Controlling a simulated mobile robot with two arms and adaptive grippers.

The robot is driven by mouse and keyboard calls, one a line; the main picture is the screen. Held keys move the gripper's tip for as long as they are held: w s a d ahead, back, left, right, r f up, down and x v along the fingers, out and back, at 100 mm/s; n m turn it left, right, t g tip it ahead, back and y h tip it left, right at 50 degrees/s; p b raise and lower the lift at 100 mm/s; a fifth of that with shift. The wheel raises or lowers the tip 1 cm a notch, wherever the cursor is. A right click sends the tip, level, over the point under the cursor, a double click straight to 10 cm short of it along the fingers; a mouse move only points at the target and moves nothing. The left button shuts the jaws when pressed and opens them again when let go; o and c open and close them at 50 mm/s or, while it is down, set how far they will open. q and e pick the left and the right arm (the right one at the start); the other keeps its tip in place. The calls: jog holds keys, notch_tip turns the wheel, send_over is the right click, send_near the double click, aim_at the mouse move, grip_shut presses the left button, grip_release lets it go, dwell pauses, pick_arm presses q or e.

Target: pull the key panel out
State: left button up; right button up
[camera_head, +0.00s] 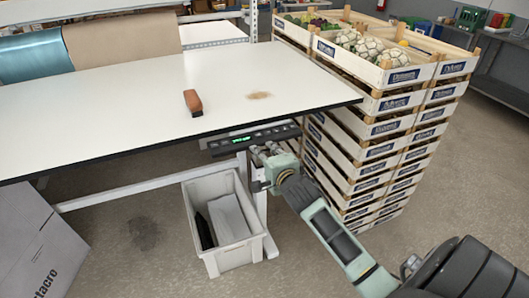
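The key panel (230,143) is a dark, narrow strip with a green lit display and a row of keys. It sits under the front edge of the white table (120,108), towards its right corner. My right arm comes in from the lower right, and my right gripper (262,152) is at the panel's front, near its middle to right part. The fingertips are small and partly against the panel, so I cannot tell whether they touch it or are shut on it. My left gripper is not in view.
A white bin (262,236) with papers stands below the panel beside the table leg. Stacked wooden crates (385,128) of vegetables rise right of the table, close to my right arm. A brown block (193,102) lies on the table. A grey carton (35,245) is at lower left.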

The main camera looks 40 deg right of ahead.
jog(key=shift+w, duration=0.15)
jog(key=shift+r, duration=0.15)
jog(key=v, duration=1.2)
jog(key=shift+d, duration=0.1)
